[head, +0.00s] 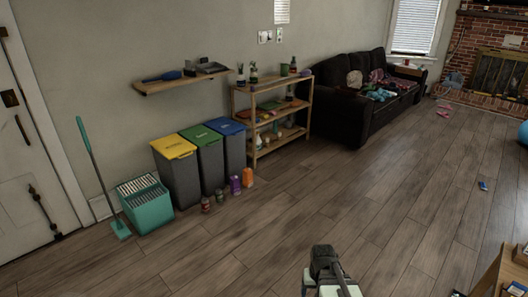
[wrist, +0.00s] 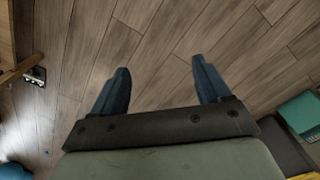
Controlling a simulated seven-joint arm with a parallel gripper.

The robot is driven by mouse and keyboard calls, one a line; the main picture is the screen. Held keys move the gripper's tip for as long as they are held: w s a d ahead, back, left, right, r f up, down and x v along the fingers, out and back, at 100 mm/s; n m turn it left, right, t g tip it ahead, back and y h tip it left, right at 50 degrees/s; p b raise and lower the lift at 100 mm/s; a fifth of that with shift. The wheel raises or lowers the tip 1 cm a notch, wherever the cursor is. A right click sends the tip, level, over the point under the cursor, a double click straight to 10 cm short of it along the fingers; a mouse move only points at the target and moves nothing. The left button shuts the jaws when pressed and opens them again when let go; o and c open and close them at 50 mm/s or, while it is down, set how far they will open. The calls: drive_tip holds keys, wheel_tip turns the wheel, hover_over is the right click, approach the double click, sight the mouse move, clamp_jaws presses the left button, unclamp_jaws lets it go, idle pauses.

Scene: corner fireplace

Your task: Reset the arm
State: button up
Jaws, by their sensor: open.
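My gripper (wrist: 160,88) is open and empty in the wrist view. Its two dark blue fingers stand wide apart over bare wooden floor, with nothing between them. In the head view, part of my arm shows at the bottom centre, over clear floor; the fingertips cannot be made out there.
A teal basket (head: 146,205), bins with yellow (head: 173,147), green and blue lids, and several cans (head: 235,185) stand along the left wall. A wooden shelf (head: 255,125) and dark sofa (head: 345,110) stand behind. Wooden furniture (head: 512,272) is at lower right. The middle floor is mostly clear.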

drive_tip(key=s+f+g, duration=0.3)
drive_tip(key=s+f, duration=0.7)
drive_tip(key=s, duration=0.5)
drive_tip(key=s+f+g, duration=0.4)
drive_tip(key=s+f, duration=0.6)
drive_tip(key=s, duration=0.5)
drive_tip(key=shift+s+a+f, duration=0.2)
drive_tip(key=shift+a+f, duration=0.15)
drive_tip(key=shift+a, duration=0.1)
